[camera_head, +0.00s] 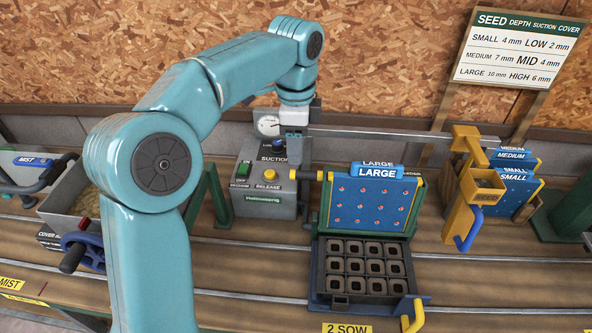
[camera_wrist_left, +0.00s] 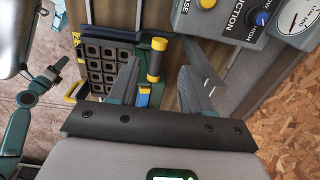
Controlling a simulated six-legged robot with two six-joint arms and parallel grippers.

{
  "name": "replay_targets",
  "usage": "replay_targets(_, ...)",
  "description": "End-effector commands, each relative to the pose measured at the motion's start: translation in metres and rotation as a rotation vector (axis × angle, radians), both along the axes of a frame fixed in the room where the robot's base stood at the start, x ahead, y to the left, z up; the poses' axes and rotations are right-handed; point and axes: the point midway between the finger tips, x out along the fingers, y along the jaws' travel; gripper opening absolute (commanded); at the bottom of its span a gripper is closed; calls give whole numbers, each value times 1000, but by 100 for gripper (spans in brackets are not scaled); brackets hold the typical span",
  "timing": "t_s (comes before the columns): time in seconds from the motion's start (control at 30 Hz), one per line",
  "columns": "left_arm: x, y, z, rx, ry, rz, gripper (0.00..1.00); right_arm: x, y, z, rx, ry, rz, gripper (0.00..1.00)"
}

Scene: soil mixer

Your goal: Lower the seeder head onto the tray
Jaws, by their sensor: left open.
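The seeder head (camera_head: 368,207) is a blue plate with red dots and a LARGE label. It stands tilted up in a green frame behind the tray (camera_head: 352,287), which holds several dark square cells. A yellow-ended handle (camera_head: 308,175) sticks out left from the seeder head. My left gripper (camera_head: 294,150) is above the handle, in front of the suction box. In the left wrist view, the open fingers (camera_wrist_left: 158,72) lie on either side of the black and yellow handle (camera_wrist_left: 155,60), with nothing gripped. A teal arm, my right one (camera_wrist_left: 55,68), shows small there; its jaws are unclear.
The suction box (camera_head: 265,185) with gauge and buttons stands left of the seeder head. A soil bin (camera_head: 75,208) and crank (camera_head: 75,256) are left. The front bench is mostly clear.

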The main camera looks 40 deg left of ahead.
Motion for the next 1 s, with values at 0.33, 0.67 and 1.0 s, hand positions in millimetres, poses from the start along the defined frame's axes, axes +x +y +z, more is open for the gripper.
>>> replay_targets(0.33, 2, 3, -62, 1, 2, 2, 49, 0, 0, -6, 0, 0, 0, 43)
replay_targets(0.67, 4, 3, -71, 1, 1, 1, 49, 0, 0, -6, 0, 0, 0, 43)
replay_targets(1.0, 4, 3, -70, 0, 0, 1, 0, 0, 0, -6, 0, 0, 0, 43)
